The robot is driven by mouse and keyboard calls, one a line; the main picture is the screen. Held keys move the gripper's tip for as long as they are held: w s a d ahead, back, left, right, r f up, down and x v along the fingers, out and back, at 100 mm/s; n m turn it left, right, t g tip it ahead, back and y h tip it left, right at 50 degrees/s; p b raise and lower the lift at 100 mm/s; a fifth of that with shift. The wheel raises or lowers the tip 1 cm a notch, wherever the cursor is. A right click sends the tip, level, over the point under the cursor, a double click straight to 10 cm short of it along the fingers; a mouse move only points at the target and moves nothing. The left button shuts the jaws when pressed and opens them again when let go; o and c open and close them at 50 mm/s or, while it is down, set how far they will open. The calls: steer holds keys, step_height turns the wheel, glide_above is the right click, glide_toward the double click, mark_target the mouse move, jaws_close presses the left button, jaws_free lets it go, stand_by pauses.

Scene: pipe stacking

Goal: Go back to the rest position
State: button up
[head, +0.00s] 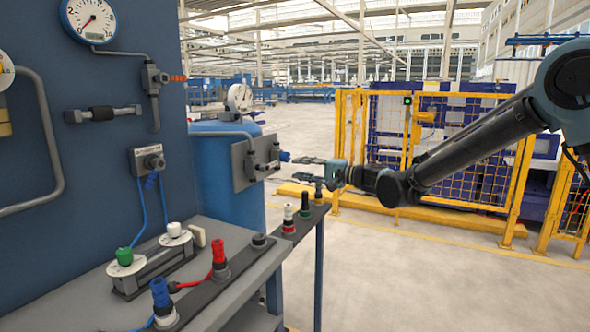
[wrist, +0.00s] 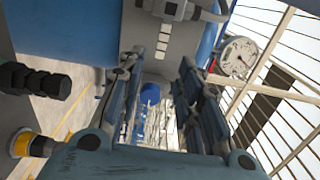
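My gripper (head: 312,168) reaches in from the right in the head view, its fingers pointing left toward the blue tank's pipe fitting. In the wrist view its two fingers (wrist: 160,90) stand apart with a clear gap and nothing held between them. The pipe fitting (head: 262,158) sits on a grey plate on the blue tank (head: 222,182) and ends in a blue tip (head: 285,156) just short of the fingers. In the wrist view a blue round shape (wrist: 150,93) shows in the gap; I cannot tell whether it is that tip.
A grey bench (head: 230,300) with red, blue, green, white and black connectors stands at lower left. A blue panel (head: 90,180) with gauges and pipes rises at left. A yellow fence (head: 440,130) stands behind the arm. The floor (head: 420,280) at lower right is clear.

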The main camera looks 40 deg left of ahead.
steer(key=shift+w+d, duration=0.1)
steer(key=shift+d, duration=0.3)
stand_by(0.3)
